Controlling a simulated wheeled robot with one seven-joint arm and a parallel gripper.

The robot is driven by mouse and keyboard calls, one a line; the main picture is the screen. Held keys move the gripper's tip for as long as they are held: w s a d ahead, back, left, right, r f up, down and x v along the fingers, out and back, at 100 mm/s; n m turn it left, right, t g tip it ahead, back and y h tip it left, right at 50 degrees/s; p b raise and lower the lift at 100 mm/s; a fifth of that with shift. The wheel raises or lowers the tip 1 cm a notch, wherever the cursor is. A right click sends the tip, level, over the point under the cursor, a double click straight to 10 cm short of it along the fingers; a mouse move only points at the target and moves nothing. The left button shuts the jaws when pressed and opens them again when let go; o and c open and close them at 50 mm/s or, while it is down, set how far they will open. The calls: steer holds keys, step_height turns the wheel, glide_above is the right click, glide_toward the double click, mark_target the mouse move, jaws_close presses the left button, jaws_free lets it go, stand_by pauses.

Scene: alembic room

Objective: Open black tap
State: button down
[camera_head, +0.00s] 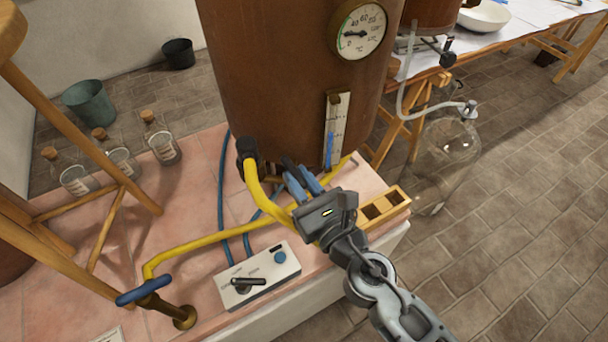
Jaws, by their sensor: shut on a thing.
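The black tap (288,162) is a small dark piece low on the front of the large brown copper vessel (265,70). My gripper (292,174) reaches it from the lower right with two blue fingers. The fingers are shut on the tap, with its dark end showing just past the fingertips. The rest of the tap and its spout are hidden behind the fingers and my wrist, so I cannot tell how far it is turned.
A yellow hose (205,239) runs from a black fitting (246,149) to a blue-handled brass valve (145,291). A white control box (257,276) and a wooden rack (383,207) stand nearby. A glass carboy (447,152) stands at right. Open floor lies at lower right.

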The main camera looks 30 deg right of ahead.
steer(key=shift+w+a+m+g+h+p, duration=0.15)
steer(key=shift+a+m+g+h, duration=0.15)
steer(key=shift+m+h, duration=0.8)
steer(key=shift+a+m+g+h+p, duration=0.15)
steer(key=shift+a+m+g+h, duration=0.35)
steer(key=shift+h, duration=1)
steer(key=shift+w+a+m+g+h+p, duration=0.1)
steer(key=shift+a+m+h+p, duration=0.05)
steer(key=shift+m+h, duration=1)
steer(key=shift+h, duration=0.45)
steer(key=c, duration=1.3)
jaws_free()
steer(key=shift+c, duration=0.2)
steer(key=b+v, duration=0.1)
steer(key=v, duration=0.6)
steer(key=shift+s+a, duration=0.2)
steer(key=shift+s, duration=0.15)
